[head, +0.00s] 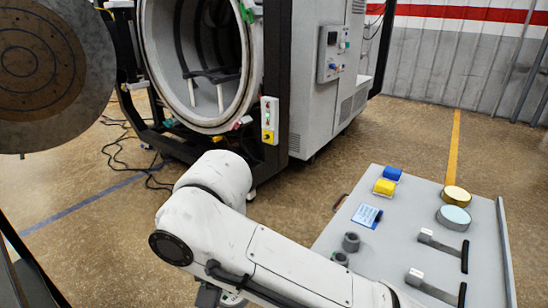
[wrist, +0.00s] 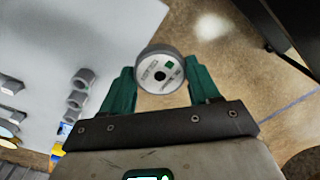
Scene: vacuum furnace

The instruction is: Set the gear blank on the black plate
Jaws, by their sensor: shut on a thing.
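My gripper (wrist: 162,80) shows in the wrist view, its two green fingers closed on the sides of a round grey disc, which I take to be the gear blank (wrist: 148,81). The disc has a small dark centre hole, printed marks and a green square on its pale face. It is held off the surfaces, with the table to its left and the brown floor behind it. I cannot make out a black plate in either view.
The open furnace (head: 205,125) stands behind.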

